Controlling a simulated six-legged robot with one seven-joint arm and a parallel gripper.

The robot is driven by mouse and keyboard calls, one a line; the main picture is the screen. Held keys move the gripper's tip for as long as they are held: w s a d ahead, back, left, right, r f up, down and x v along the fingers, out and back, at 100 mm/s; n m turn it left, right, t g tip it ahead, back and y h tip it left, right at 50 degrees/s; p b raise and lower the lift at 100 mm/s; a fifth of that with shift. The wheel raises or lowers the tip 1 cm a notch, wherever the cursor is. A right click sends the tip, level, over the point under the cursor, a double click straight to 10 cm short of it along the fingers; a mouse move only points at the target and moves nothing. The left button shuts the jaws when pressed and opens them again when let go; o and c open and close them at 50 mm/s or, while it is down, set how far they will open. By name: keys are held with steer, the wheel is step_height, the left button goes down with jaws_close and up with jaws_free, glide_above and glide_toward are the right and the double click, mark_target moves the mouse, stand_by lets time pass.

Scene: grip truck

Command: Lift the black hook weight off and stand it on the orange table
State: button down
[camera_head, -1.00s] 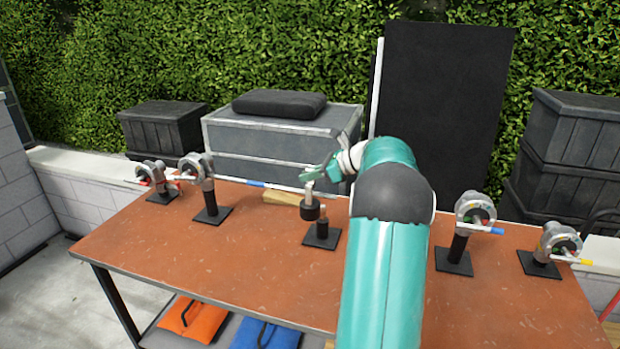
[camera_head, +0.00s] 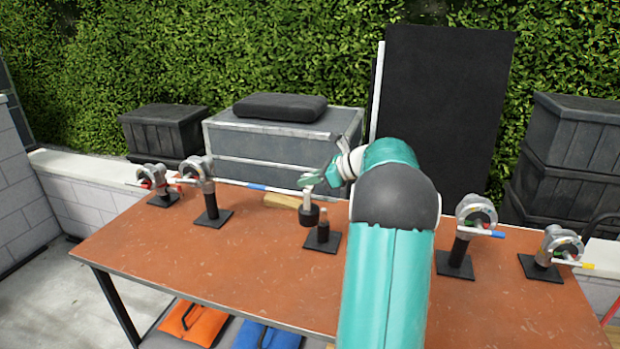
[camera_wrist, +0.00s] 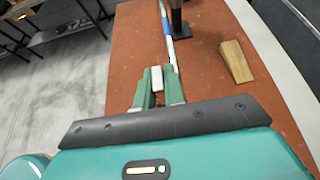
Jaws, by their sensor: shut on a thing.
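The hook weight has a grey upper part and a black lower body (camera_head: 309,216). My gripper (camera_head: 314,182) is shut on its grey upper part, which shows pale between the fingers in the wrist view (camera_wrist: 157,78). The weight hangs upright in the head view, just left of the short post of a small black stand (camera_head: 322,239). I cannot tell whether it touches the post or the table. The orange table (camera_head: 200,265) lies below, and its bare surface also shows in the wrist view (camera_wrist: 130,60). The black body is hidden in the wrist view.
Round devices on stands are at left (camera_head: 210,190) and right (camera_head: 457,240). The table's front left is clear. Grey crates (camera_head: 280,140) stand behind.

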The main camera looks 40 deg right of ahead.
steer(key=shift+s+a, duration=0.35)
steer(key=shift+a, duration=0.35)
steer(key=shift+s+a, duration=0.35)
steer(key=shift+a, duration=0.3)
